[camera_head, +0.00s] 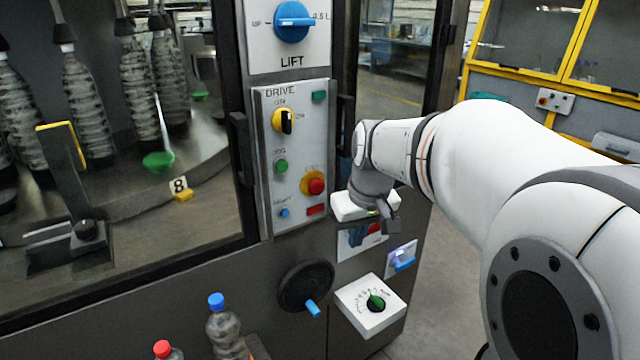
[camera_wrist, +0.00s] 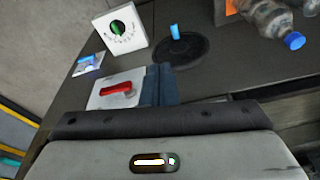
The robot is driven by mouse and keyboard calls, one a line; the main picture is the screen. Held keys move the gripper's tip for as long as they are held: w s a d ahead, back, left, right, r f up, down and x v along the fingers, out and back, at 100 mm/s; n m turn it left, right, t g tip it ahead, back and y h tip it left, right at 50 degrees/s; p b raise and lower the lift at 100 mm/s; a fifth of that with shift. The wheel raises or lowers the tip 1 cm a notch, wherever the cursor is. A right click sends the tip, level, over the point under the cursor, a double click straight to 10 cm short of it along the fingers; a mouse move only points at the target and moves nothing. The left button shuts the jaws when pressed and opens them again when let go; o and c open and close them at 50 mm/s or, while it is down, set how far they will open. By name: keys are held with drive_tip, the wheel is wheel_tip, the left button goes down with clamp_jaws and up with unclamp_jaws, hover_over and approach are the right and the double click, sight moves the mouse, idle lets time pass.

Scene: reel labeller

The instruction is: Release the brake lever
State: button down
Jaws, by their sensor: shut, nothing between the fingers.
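A red lever (camera_wrist: 117,90) sits on a white plate (camera_wrist: 103,101) on the machine's dark front. No readable label shows on it, so I cannot tell for sure that it is the brake lever. In the head view the plate (camera_head: 346,251) lies just below my wrist, which hides part of it. My gripper (camera_wrist: 160,84) is shut and empty. Its dark blue fingers show beside the lever's right end in the wrist view. I cannot tell whether they touch the lever.
A blue lever on a small plate (camera_head: 402,258), a white dial box (camera_head: 371,303) and a black handwheel (camera_head: 304,286) are close by. The DRIVE panel (camera_head: 294,155) is above. Bottles (camera_head: 225,325) stand at lower left.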

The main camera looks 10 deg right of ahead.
drive_tip(key=w+d+r+n, duration=0.1)
drive_tip(key=w+d, duration=0.7)
drive_tip(key=w, duration=0.5)
drive_tip(key=n, duration=0.2)
hover_over(376, 225)
drive_tip(key=s+d, duration=0.1)
drive_tip(key=s, duration=0.2)
drive_tip(key=f, duration=0.1)
drive_tip(key=shift+w+d+y, duration=0.15)
drive_tip(key=shift+w+y, duration=0.05)
drive_tip(key=shift+y, duration=0.2)
drive_tip(key=x, duration=1.2)
drive_tip(key=shift+f, duration=0.25)
drive_tip(key=shift+f+p, duration=0.3)
drive_tip(key=shift+f, duration=0.5)
drive_tip(key=shift+d, duration=0.1)
